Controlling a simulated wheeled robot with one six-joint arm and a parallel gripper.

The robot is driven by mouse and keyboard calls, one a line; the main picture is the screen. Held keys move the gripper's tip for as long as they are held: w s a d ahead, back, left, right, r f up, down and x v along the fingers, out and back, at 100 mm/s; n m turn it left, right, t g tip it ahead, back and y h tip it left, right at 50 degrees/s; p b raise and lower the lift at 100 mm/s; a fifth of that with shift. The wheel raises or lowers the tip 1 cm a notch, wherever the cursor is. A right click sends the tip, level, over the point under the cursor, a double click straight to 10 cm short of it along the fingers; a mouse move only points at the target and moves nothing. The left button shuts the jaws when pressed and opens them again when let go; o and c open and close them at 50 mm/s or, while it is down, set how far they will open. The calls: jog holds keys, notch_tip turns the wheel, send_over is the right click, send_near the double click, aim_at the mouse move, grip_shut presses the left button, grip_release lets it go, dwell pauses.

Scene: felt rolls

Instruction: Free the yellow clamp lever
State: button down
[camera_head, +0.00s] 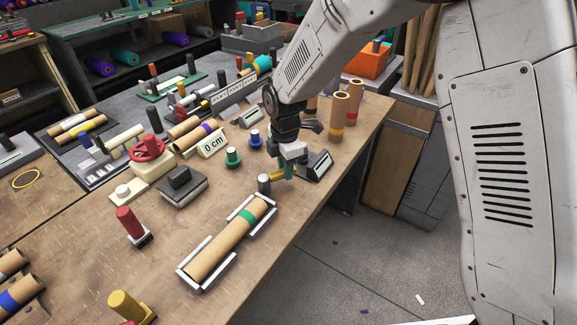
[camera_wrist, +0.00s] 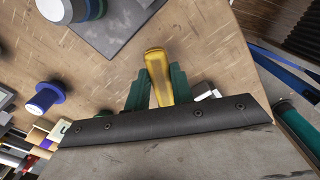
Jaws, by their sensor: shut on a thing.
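The yellow clamp lever (camera_wrist: 157,75) stands between the green fingers of my gripper (camera_wrist: 158,88) in the wrist view. The fingers are shut on it from both sides. In the head view my gripper (camera_head: 285,170) is low over the bench near its front edge, and only a small part of the yellow lever (camera_head: 276,174) shows beside the fingers. A grey post (camera_head: 264,184) stands just left of it. The lever's base is mostly hidden by my gripper.
A cardboard roll with a green band (camera_head: 228,240) lies in a white cradle (camera_head: 195,279) in front. A small display box (camera_head: 317,166) is close on the right. Green (camera_head: 233,157) and blue (camera_head: 255,139) spools stand behind left. Upright tubes (camera_head: 338,115) stand at the back right.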

jog(key=c, duration=1.2)
grip_release()
jog(key=shift+a, duration=0.1)
notch_tip(320, 180, up, 8)
jog(key=shift+f, duration=0.1)
jog(key=shift+m, duration=0.6)
jog(key=s+d+r+m, duration=0.5)
jog(key=s+d+m, duration=0.2)
jog(key=s, duration=0.3)
jog(key=s+d+r+m+t, duration=0.1)
jog(key=s+d+r+m, duration=0.4)
jog(key=s+d+m, duration=0.2)
jog(key=s+d+r+m, duration=0.5)
jog(key=s+d, duration=0.5)
jog(key=s, duration=0.4)
jog(key=m, duration=0.2)
jog(key=shift+s+d+m, duration=0.2)
jog(key=shift+m, duration=0.1)
